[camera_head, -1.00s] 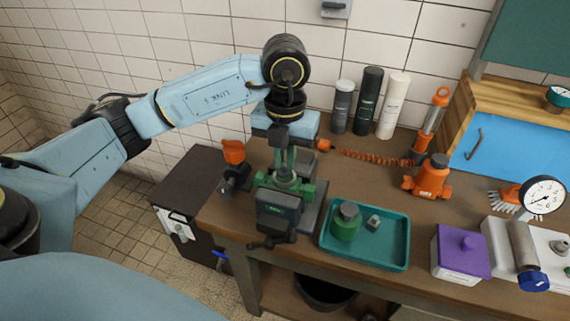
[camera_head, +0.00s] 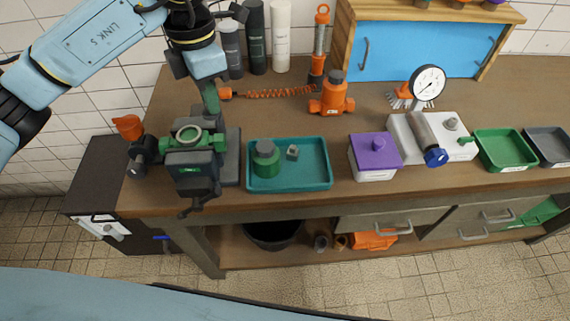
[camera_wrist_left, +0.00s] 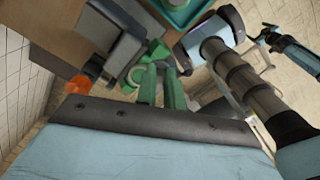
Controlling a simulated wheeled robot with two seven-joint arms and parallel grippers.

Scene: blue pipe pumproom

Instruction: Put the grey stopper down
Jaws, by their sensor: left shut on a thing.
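My left gripper (camera_head: 211,108) points down above the back of the vise (camera_head: 193,170), with its green fingers close together. In the left wrist view the fingers (camera_wrist_left: 160,75) hide most of what is between them. The grey stopper cannot be made out clearly; the closed fingers appear to hold it. A green ring-shaped body (camera_head: 193,138) sits in the vise, its top open. The teal tray (camera_head: 310,182) stands right of the vise. In it are a green jar with a grey top (camera_head: 265,160) and a small grey block (camera_head: 292,152).
A purple-lidded box (camera_head: 374,158), an orange bottle jack (camera_head: 333,97) and a pressure gauge (camera_head: 428,82) stand to the right. Canisters (camera_head: 256,40) stand at the wall. An orange coil (camera_head: 270,93) lies behind the tray. Bare bench shows between coil and tray.

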